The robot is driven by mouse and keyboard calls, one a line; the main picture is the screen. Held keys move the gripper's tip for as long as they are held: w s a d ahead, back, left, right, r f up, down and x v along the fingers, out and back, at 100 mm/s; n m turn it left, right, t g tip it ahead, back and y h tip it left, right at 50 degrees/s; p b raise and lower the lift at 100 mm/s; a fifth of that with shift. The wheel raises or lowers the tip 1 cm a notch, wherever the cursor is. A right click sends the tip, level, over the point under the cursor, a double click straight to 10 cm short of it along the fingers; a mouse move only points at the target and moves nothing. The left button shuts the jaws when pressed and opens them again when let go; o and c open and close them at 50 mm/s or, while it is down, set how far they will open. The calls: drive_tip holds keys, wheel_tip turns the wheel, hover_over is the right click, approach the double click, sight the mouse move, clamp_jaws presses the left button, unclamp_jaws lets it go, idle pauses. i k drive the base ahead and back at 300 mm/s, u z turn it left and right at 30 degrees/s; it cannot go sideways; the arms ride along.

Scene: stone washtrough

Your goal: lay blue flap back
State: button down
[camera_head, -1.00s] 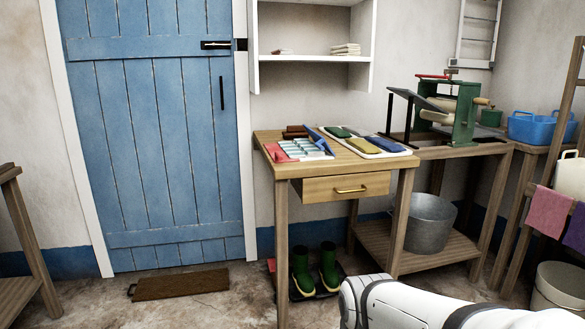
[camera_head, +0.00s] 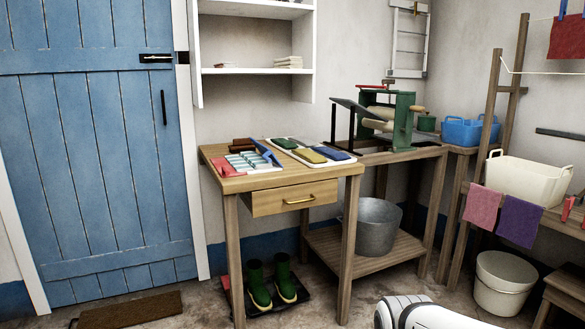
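A flat box with a grid of pale compartments (camera_head: 243,161) lies on the left part of the wooden table top. Its blue flap (camera_head: 267,153) is on the right side and looks tilted up from the box, leaning at an angle I cannot tell exactly. A pink-red flap (camera_head: 228,169) lies low at the front left, and a brown piece (camera_head: 242,143) is at the back. My gripper is not in view. Only a white link of my arm shows at the bottom right, well apart from the box.
Right of the box, a white tray (camera_head: 347,160) holds green, yellow and blue pads. A green-framed mangle (camera_head: 402,120) stands farther right, with a metal tub (camera_head: 372,225) below. Green boots (camera_head: 272,283) stand under the table. Open floor lies in front.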

sight(268, 155)
drive_tip(key=z, duration=0.2)
drive_tip(key=i, duration=1)
drive_tip(key=z, duration=0.05)
